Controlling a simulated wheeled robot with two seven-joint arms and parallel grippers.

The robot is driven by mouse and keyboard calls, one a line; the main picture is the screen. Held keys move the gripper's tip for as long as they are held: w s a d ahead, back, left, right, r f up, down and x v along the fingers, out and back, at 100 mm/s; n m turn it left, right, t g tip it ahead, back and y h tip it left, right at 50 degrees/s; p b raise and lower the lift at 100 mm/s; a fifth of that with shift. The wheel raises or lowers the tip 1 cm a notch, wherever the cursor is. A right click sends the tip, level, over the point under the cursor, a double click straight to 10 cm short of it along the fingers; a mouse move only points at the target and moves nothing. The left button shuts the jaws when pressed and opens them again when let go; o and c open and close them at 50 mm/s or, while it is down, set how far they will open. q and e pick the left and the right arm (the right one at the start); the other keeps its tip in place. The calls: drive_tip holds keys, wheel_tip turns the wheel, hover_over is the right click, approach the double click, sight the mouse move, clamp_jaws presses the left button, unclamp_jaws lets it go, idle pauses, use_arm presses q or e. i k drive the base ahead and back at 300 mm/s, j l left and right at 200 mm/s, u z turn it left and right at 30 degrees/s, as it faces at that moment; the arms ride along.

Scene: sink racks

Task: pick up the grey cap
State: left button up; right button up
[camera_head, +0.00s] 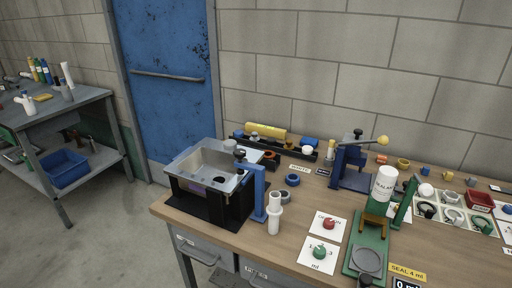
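No gripper of mine shows in the head view. I cannot tell for certain which thing is the grey cap. Several small round ring- or cap-like pieces lie on a pale sheet at the right of the workbench. One is a greyish piece (451,197), one is pale (453,216), and one is dark (427,210). A flat grey disc (367,260) sits on the green stand (352,268) at the front. A white labelled bottle (384,183) is held above that stand.
A metal basin (212,166) on a black base stands at the bench's left. Red (328,223) and green (319,252) knobs sit on white cards. A blue press (352,165) stands behind. Bare wood (240,246) shows at front left.

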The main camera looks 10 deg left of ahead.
sight(229, 145)
drive_tip(key=i+j, duration=0.1)
drive_tip(key=j, duration=0.35)
drive_tip(key=i+j, duration=0.1)
drive_tip(key=j, duration=0.4)
drive_tip(key=i+j, duration=0.1)
drive_tip(key=j, duration=0.35)
drive_tip(key=i+j, duration=0.1)
drive_tip(key=j, duration=0.4)
